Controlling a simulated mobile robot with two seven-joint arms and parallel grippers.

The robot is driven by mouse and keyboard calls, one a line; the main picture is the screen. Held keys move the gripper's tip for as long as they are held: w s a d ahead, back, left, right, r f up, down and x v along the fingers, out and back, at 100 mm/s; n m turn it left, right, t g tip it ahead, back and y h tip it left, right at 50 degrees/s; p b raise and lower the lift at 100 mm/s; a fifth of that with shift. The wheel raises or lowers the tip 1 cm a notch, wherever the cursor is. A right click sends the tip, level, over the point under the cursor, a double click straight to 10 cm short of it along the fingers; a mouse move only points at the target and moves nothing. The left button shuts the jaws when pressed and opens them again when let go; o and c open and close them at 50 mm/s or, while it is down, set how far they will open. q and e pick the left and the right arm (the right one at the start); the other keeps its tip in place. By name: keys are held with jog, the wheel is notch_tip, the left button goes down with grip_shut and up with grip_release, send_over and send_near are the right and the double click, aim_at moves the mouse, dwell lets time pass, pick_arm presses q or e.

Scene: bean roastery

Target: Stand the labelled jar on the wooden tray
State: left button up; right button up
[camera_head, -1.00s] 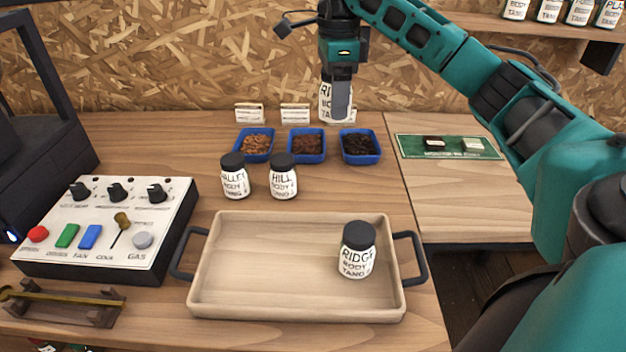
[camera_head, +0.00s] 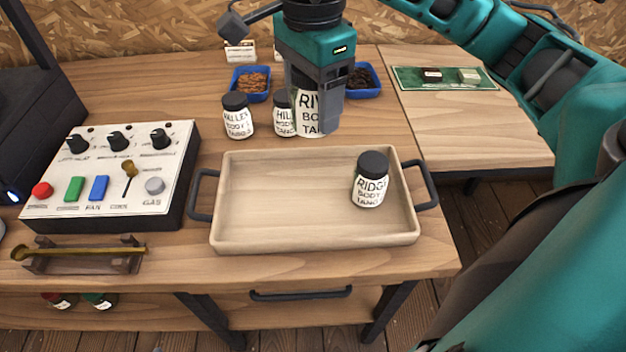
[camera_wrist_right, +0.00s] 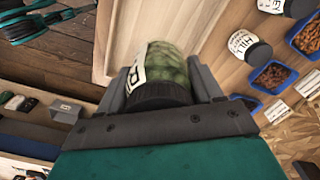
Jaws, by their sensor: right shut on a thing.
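My right gripper (camera_head: 312,108) is shut on a white-labelled jar (camera_head: 307,124) whose lettering is partly covered by a finger. It holds the jar upright, behind the wooden tray's far rim; its exact height is hard to tell. In the right wrist view the held jar (camera_wrist_right: 165,62) shows green beans and a dark lid between the fingers (camera_wrist_right: 160,88). The wooden tray (camera_head: 290,242) has two dark handles. A black-lidded jar labelled RIDGE (camera_head: 370,182) stands in its right part. My left gripper is not in view.
Jars labelled VALLEY (camera_head: 238,118) and HILL (camera_head: 283,122) stand behind the tray, HILL close beside the held jar. Blue bins of beans (camera_head: 250,97) are behind. A control panel (camera_head: 115,165) stands left. The tray's left and middle are clear.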

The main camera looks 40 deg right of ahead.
aim_at(313, 130)
notch_tip(313, 130, down, 5)
jog(key=shift+f+b, duration=0.15)
jog(key=shift+b, duration=0.5)
notch_tip(313, 130, down, 11)
jog(key=shift+f+b, duration=0.1)
jog(key=shift+b, duration=0.55)
jog(key=shift+f, duration=0.35)
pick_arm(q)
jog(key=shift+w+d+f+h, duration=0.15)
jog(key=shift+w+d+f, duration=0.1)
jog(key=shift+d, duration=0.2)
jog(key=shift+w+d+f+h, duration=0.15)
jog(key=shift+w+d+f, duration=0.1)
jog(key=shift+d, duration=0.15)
pick_arm(e)
jog(key=shift+f, duration=0.2)
jog(key=o, duration=1.2)
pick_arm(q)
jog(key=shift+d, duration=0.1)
